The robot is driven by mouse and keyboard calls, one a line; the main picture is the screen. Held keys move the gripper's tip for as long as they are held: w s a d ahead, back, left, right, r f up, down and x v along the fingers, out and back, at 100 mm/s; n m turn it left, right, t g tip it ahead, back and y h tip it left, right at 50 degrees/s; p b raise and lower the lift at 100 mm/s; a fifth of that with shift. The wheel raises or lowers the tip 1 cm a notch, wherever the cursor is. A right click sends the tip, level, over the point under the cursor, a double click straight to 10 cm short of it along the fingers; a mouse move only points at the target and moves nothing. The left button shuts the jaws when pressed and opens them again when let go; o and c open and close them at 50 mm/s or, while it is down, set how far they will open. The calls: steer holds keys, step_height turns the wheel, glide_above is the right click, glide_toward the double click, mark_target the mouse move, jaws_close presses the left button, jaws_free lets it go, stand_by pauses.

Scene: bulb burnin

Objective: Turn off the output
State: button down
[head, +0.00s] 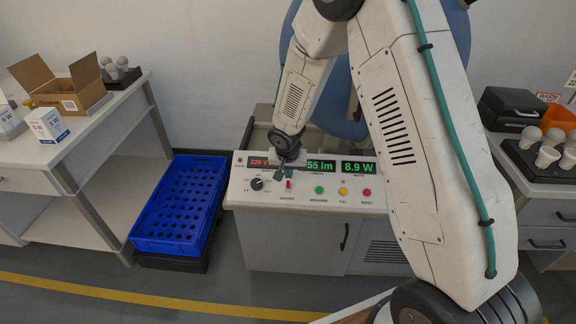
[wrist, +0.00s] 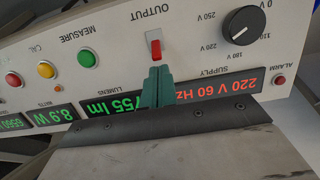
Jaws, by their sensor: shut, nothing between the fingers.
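The test bench panel (head: 330,199) has a small red OUTPUT switch (head: 288,184) low on its left half. In the wrist view the panel appears upside down, and the red switch lever (wrist: 155,50) sits on a white plate, tilted toward the displays. The supply display (wrist: 222,88) is lit and reads 220 V 60 Hz. My gripper (head: 281,173) is over the panel just behind the switch. In the wrist view its teal fingers (wrist: 157,72) are shut and empty, with tips right by the lever; I cannot tell whether they touch.
The black supply knob (wrist: 242,22) is beside the switch. Green, yellow and red buttons (head: 343,191) line the panel's right half. A blue crate (head: 150,243) stands left of the bench. A side table (head: 120,97) holds boxes; bulbs (head: 547,157) stand at the right.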

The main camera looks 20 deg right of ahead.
steer(key=shift+w+f, duration=0.2)
steer(key=shift+f, duration=0.45)
